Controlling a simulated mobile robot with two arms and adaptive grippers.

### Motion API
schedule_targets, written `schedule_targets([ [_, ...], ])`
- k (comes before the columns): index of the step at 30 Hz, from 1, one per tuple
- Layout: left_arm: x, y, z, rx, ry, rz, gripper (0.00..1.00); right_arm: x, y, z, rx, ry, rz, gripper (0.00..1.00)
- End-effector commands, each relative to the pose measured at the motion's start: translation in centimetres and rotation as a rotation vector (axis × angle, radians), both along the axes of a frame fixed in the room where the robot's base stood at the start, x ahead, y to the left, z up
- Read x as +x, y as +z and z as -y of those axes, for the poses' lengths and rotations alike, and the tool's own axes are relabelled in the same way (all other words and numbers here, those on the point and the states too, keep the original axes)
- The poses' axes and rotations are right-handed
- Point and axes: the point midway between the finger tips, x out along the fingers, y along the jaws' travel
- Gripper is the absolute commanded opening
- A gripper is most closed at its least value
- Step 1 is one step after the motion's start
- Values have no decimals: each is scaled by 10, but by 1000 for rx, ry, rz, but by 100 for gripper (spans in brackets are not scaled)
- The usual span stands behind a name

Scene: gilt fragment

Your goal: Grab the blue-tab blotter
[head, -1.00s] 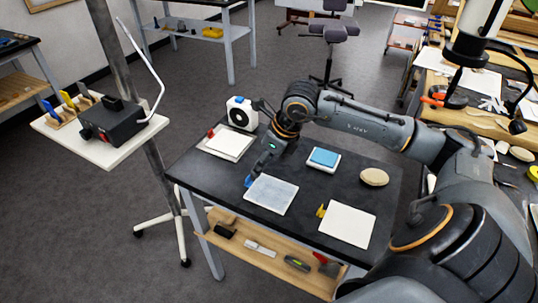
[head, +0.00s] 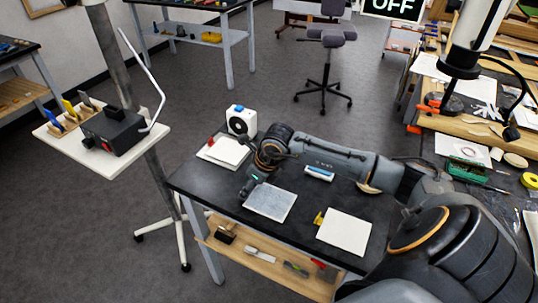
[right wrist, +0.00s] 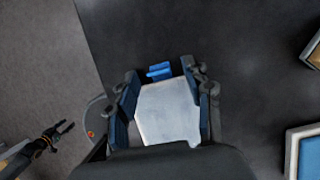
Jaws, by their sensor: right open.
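The blue-tab blotter, a pale grey-white sheet (head: 270,201), lies flat on the dark table. Its blue tab (right wrist: 160,71) shows in the right wrist view and is hidden in the head view by my right gripper (head: 246,188). In the right wrist view my right gripper (right wrist: 160,76) is open, with the blotter and tab framed between its fingers. I cannot tell whether the fingers touch it. My left gripper (right wrist: 60,133) seems to show small at the lower left of that view, clear of the blotter; its jaws are too small to judge.
A yellow-tab blotter (head: 344,232) lies to the right, and a red-tab one (head: 225,152) lies behind, by a white device (head: 241,119). A blue-topped block (head: 319,173) is partly behind my arm. A shelf (head: 268,266) with tools runs below.

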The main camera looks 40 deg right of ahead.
Motion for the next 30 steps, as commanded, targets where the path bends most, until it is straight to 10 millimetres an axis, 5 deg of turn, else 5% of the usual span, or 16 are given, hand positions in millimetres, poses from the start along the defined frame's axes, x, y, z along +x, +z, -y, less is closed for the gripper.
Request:
schedule_targets([
  [1, 0, 0, 0, 0, 0, 0, 46, 0, 0, 0, 0, 0, 0, 45],
  [7, -1, 0, 0, 0, 0, -1, 46, 0, 0, 0, 0, -1, -1, 6],
  [20, -1, -1, 0, 1, 0, -3, 46, 0, 4, 1, 0, -1, 0, 6],
  [27, -2, -7, 0, 1, 0, -3, 46, 1, 33, 1, -1, 1, 4, 6],
  [30, -2, -16, 0, 0, 0, -4, 46, -19, 50, 4, -8, 3, 2, 6],
])
